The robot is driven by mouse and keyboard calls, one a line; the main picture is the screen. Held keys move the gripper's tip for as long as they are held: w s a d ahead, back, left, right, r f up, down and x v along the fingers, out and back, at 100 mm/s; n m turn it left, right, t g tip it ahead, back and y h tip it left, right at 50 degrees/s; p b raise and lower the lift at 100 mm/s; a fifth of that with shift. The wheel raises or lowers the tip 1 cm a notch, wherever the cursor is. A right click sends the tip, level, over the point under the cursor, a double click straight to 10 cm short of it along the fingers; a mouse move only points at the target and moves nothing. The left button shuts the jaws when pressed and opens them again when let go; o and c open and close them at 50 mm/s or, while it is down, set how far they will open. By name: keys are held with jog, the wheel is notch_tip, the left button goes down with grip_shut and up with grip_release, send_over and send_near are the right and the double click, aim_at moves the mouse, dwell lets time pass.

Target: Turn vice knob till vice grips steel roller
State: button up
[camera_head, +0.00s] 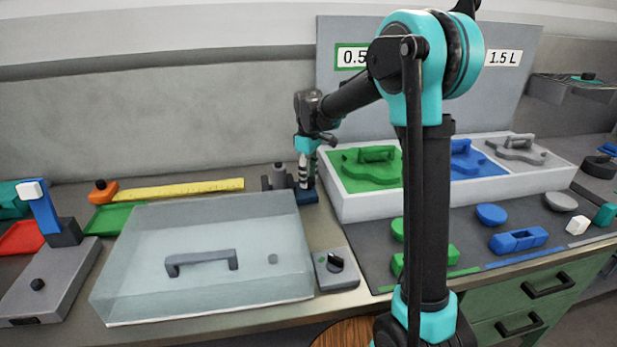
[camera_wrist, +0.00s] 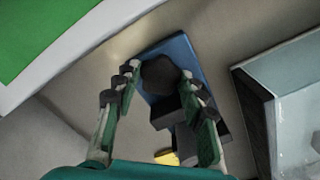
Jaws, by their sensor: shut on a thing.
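The vice stands at the back of the bench, between the clear-lidded box and the white tray. Its blue base (camera_wrist: 182,55) shows in the wrist view, and part of it also shows in the head view (camera_head: 306,197). My gripper (camera_head: 306,182) points down at the vice. In the wrist view, the dark round vice knob (camera_wrist: 161,77) lies between the fingers of my gripper (camera_wrist: 164,85), which are shut on it. A grey upright cylinder (camera_head: 279,172), perhaps the steel roller, stands by the dark vice jaws (camera_head: 270,183). Whether the jaws touch it is hidden.
The clear-lidded box (camera_head: 205,265) stands close in front of the vice. The white tray (camera_head: 355,205) with green, blue and grey shapes is close on the right. A yellow ruler (camera_head: 180,189) lies to the left. A small knob box (camera_head: 335,270) sits nearer the front edge.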

jog(key=m, duration=1)
jog(key=shift+a+m, duration=0.1)
jog(key=shift+m, duration=0.3)
dwell(0.3)
jog(key=o, duration=1.2)
jog(key=shift+c, duration=0.2)
notch_tip(320, 180, up, 12)
